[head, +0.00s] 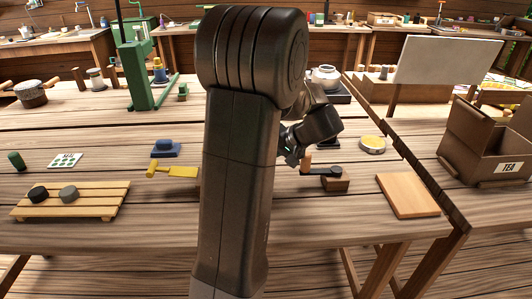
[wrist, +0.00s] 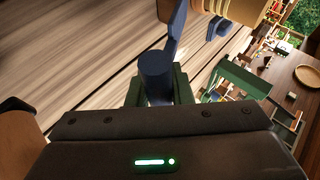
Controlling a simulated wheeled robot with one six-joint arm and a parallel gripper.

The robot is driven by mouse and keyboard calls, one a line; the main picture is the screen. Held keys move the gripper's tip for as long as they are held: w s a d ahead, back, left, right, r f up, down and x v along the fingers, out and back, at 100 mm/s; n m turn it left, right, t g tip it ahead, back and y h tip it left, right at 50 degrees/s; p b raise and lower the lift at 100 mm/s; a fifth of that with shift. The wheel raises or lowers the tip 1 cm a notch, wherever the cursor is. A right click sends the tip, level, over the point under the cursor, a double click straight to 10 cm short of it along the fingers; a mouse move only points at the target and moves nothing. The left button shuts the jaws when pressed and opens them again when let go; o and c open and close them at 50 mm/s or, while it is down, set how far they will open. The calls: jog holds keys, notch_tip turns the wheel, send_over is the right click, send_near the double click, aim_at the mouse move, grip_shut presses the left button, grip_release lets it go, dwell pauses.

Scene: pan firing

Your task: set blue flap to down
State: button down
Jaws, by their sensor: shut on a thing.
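A blue knob (wrist: 156,68) stands between the fingers of my gripper (wrist: 157,88) in the wrist view. The gripper is shut on it. A blue bar (wrist: 177,28) runs up from behind the knob toward the top of the picture; I take knob and bar for the blue flap. Whether the flap is up or down I cannot tell. In the head view my arm hides the flap and the fingers; only my wrist shows, right of the arm's column.
A wooden slatted rack (head: 70,213) with two dark discs lies at left. A blue block (head: 165,148) and a yellow tool (head: 172,172) lie left of my arm. A wooden board (head: 407,196), a yellow-topped tin (head: 372,145) and a cardboard box (head: 493,140) are at right.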

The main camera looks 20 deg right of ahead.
jog(key=shift+f, duration=0.1)
jog(key=c, duration=1.3)
grip_release()
jog(key=shift+s, duration=0.1)
jog(key=v, duration=1.4)
jog(key=shift+d, duration=0.15)
